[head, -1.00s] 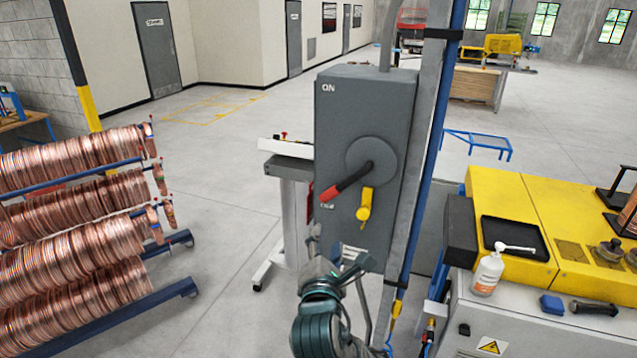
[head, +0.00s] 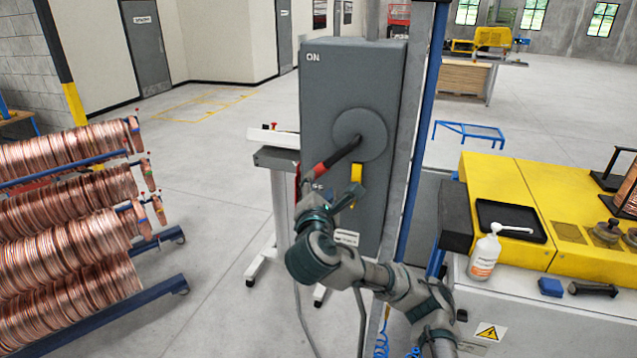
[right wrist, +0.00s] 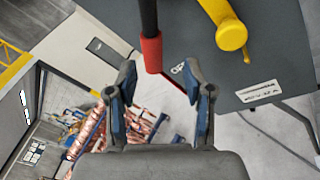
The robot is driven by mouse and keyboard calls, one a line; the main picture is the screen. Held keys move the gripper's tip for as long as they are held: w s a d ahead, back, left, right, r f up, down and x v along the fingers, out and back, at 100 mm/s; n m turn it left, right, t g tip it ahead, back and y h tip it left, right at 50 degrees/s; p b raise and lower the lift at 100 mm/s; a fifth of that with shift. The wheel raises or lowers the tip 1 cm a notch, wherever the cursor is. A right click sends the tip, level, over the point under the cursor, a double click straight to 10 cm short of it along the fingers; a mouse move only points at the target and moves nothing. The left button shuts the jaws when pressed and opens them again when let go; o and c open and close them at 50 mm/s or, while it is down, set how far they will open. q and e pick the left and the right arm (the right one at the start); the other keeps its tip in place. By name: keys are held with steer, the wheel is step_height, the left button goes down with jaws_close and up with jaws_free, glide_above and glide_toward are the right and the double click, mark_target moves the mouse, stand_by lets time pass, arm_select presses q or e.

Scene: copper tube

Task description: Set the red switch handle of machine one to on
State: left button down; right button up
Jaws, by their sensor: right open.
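The grey switch box (head: 338,90) stands upright on a post, with "ON" printed at its top left. Its switch handle (head: 338,157) is a dark lever with a red grip, pointing down and left from a round hub. The red grip also shows in the right wrist view (right wrist: 152,54), just beyond the fingertips. My right gripper (head: 305,190) is at the lower left of the box, close below the red grip. In the right wrist view its two fingers (right wrist: 160,95) are apart with nothing between them. My left gripper is not in view.
A yellow knob (head: 356,177) sits on the box close to the handle and my gripper. A rack of copper coils (head: 70,190) stands at the left. A yellow-topped machine (head: 560,195) with a pump bottle (head: 486,255) is at the right.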

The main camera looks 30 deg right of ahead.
mark_target(315, 168)
steer(key=x, duration=0.2)
steer(key=p+x, duration=0.1)
steer(key=x, duration=0.2)
steer(key=shift+d+r, duration=0.2)
steer(key=shift+d, duration=0.2)
steer(key=shift+w, duration=0.4)
steer(key=shift+w+a+r, duration=0.1)
steer(key=shift+w+a, duration=0.15)
steer(key=shift+a, duration=0.1)
steer(key=shift+w+a+r, duration=0.1)
steer(key=shift+w+a, duration=0.05)
steer(key=shift+a, duration=0.4)
steer(key=shift+d, duration=0.1)
steer(key=shift+c, duration=0.3)
steer(key=shift+d, duration=0.65)
steer(key=c, duration=0.8)
steer(key=shift+d, duration=0.1)
jaws_close()
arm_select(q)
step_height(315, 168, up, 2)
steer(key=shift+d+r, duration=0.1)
